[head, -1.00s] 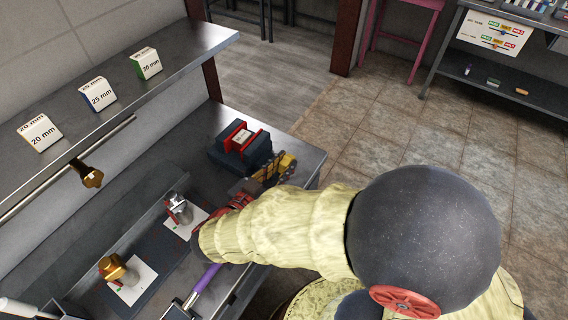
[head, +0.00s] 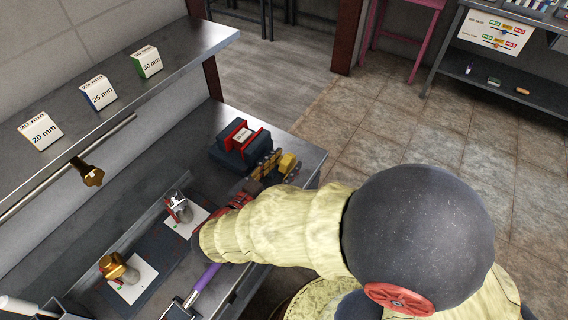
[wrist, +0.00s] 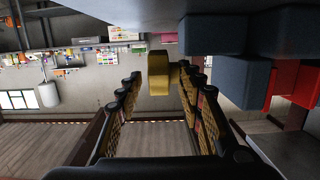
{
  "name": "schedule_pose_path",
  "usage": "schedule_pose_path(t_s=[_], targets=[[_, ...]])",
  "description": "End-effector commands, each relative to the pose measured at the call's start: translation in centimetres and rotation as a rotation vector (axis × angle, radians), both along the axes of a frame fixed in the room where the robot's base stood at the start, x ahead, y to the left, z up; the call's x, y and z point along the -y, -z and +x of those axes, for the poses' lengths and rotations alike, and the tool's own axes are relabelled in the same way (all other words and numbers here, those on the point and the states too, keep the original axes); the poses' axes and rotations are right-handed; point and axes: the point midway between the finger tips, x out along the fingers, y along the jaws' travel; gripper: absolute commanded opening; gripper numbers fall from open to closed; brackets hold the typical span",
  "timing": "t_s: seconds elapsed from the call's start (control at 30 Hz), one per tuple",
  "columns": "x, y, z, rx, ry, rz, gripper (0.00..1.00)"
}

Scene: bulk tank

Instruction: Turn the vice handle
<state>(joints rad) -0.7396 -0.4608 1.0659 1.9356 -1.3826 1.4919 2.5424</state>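The vice (head: 238,146) has a dark blue-grey body and red jaws. It stands on the bench near its far right corner. In the wrist view its blue body (wrist: 245,80) is at the right. The yellow vice handle (head: 287,162) sticks out from the vice's near right side. In the wrist view the yellow handle (wrist: 158,74) lies between the tips of my two fingers, with its short stem toward the right. My gripper (head: 278,168) is open around the handle. A gap shows at the left finger; the right finger is close to the stem, and I cannot tell whether it touches.
A shelf with size blocks (head: 98,94) marked in millimetres runs along the left. Two pieces on white cards, one silver (head: 178,206) and one gold (head: 120,270), and a purple-handled tool (head: 206,277) lie on the near bench. Floor is clear at right.

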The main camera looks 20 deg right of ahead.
Motion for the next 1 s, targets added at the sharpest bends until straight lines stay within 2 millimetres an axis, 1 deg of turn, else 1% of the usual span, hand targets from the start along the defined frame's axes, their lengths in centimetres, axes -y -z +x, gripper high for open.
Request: schedule_pose_path(t_s=[0.17,0.27,0.5,0.6,0.7,0.83,1.0], targets=[[0.0,-0.4,0.0,0.001,0.000,0.001,0.37],[0.0,-1.4,0.0,0.004,0.000,0.003,0.37],[0.0,-5.8,0.0,0.005,0.001,0.003,0.37],[0.0,-7.5,0.0,0.003,0.001,0.004,0.37],[0.0,-8.7,0.0,0.002,0.000,0.003,0.37],[0.0,-9.7,0.0,0.000,0.000,0.001,0.37],[0.0,-10.0,0.0,0.000,0.000,0.000,0.37]])
